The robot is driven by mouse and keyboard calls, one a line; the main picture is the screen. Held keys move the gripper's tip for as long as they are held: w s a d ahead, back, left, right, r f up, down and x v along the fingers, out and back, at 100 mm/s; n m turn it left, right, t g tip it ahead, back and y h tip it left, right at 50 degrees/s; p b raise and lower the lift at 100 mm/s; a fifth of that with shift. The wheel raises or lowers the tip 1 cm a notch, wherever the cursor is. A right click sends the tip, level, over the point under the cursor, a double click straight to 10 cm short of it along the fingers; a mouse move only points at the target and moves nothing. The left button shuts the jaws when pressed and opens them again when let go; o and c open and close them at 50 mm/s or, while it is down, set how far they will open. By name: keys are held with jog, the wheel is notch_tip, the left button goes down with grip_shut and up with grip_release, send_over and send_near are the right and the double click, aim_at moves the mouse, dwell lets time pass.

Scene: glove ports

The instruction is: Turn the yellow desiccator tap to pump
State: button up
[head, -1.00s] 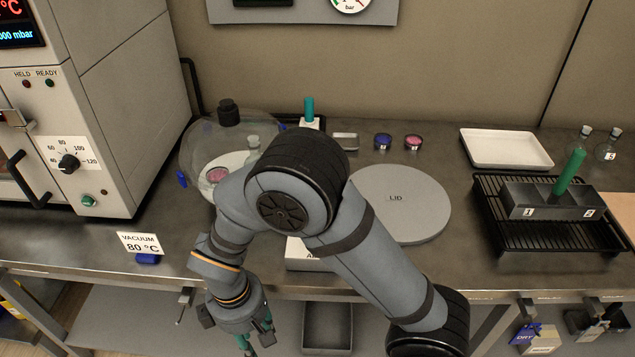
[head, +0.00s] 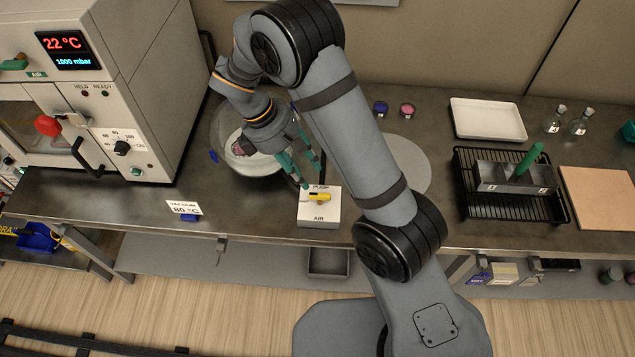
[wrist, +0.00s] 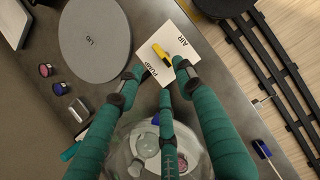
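The yellow tap (head: 320,197) sits on a white box (head: 318,216) at the bench's front edge, marked PUMP at the back and AIR at the front. Its handle lies roughly crosswise between the two words. In the wrist view the tap (wrist: 161,54) is just beyond my fingertips. My gripper (head: 311,171) has teal fingers, spread open and empty, above and behind the box. In the wrist view the gripper (wrist: 157,80) partly covers the PUMP end. I see no contact with the tap. The clear desiccator (head: 228,138) stands behind left, partly hidden by my gripper.
A grey round lid (head: 408,165) lies right of the box, partly behind my arm. A vacuum oven (head: 150,100) stands at left. A black rack (head: 480,205) and a white tray (head: 488,119) are at right. A small VACUUM sign (head: 184,209) stands left of the box.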

aim_at(318, 193)
jog(key=x, duration=0.9)
jog(key=shift+p, duration=0.3)
grip_shut()
